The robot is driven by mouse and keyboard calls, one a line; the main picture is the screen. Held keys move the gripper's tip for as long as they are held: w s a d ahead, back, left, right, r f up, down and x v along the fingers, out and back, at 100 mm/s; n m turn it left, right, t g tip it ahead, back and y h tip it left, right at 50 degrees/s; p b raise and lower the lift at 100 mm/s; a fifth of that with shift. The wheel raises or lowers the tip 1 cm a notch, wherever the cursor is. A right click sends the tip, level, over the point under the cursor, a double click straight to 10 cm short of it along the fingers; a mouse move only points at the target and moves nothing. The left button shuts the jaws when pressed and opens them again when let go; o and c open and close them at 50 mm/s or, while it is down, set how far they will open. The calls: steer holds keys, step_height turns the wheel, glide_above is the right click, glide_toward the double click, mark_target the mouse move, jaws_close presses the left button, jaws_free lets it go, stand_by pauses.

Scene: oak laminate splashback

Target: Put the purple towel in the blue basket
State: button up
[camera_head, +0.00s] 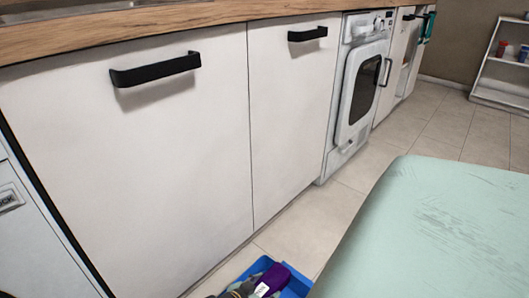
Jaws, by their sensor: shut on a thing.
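The blue basket (294,287) is at the bottom edge of the head view, on the floor in front of the white cabinets. Only its far part shows; the rest is cut off by the frame. A dark purple cloth-like thing (277,274), which looks like the purple towel, shows within the basket's outline. Whether it rests in the basket or is held above it cannot be told. Grey and dark things and a small white label show beside it.
White cabinets (130,150) with black handles run under a wooden worktop (150,20). A white appliance with a dark glass door (360,90) stands farther along. A large pale green surface (440,230) fills the lower right. Tiled floor (320,215) is clear between them. A white shelf (497,96) stands at the back right.

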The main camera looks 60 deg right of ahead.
steer(key=shift+f, duration=0.1)
steer(key=shift+f+b, duration=0.35)
steer(key=shift+f, duration=0.15)
steer(key=o, duration=1.3)
steer(key=shift+r, duration=0.1)
steer(key=shift+w+a+r+p, duration=0.1)
steer(key=shift+a+r+p, duration=0.25)
steer(key=shift+r+p, duration=0.35)
steer(key=p+v, duration=0.2)
steer(key=v, duration=0.9)
steer(key=shift+r, duration=0.15)
